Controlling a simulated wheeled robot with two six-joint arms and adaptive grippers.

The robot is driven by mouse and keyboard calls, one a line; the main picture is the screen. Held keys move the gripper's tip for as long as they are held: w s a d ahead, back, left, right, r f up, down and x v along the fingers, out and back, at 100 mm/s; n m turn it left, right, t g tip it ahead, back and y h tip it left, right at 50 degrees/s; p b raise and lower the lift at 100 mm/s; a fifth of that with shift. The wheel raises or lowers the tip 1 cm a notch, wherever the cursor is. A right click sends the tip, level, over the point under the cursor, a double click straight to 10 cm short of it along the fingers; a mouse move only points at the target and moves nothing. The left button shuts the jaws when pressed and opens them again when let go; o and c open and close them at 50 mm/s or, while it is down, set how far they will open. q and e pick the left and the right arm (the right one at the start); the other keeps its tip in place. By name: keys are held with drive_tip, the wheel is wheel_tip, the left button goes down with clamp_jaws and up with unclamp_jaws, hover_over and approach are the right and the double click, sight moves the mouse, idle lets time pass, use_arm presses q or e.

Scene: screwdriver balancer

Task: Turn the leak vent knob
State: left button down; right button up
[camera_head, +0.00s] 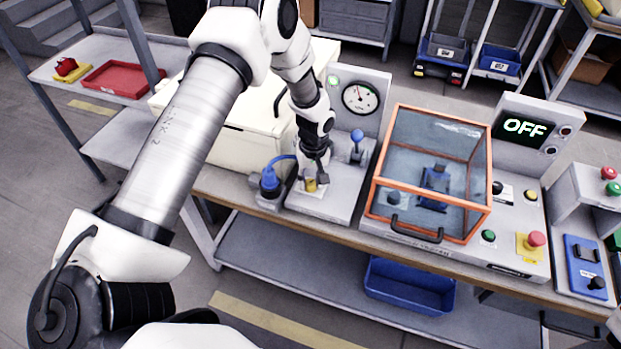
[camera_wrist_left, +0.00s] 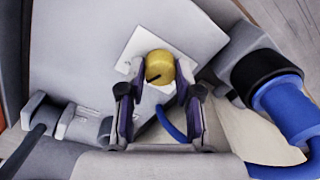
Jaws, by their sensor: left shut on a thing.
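The leak vent knob is a small yellow knob (camera_head: 310,185) on a pale plate at the front left of the grey gauge panel. In the left wrist view the yellow knob (camera_wrist_left: 158,66) shows a dark pointer mark facing the lower left of the picture. My left gripper (camera_head: 316,180) reaches down from above with its fingers on either side of the knob. In the left wrist view the gripper (camera_wrist_left: 160,77) is shut on the knob, with its fingertips at the knob's two sides. My right gripper is not in view.
A blue hose fitting (camera_head: 269,180) stands just left of the knob. A blue lever (camera_head: 357,140) and a round gauge (camera_head: 360,98) are behind it. An orange-framed clear box (camera_head: 376,182) stands to the right, near a display (camera_head: 524,127) reading OFF.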

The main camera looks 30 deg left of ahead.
sight(313, 183)
use_arm(q)
drive_tip(key=m, duration=0.4)
drive_tip(key=shift+s+f, duration=0.2)
idle(0.3)
drive_tip(key=c, duration=0.8)
unclamp_jaws()
drive_tip(key=shift+w+r, duration=0.1)
drive_tip(key=shift+w, duration=0.05)
drive_tip(key=shift+r, duration=0.35)
drive_tip(key=r, duration=1.1)
drive_tip(key=shift+w+d+r, duration=0.1)
drive_tip(key=shift+w+d, duration=0.05)
drive_tip(key=shift+d, duration=0.15)
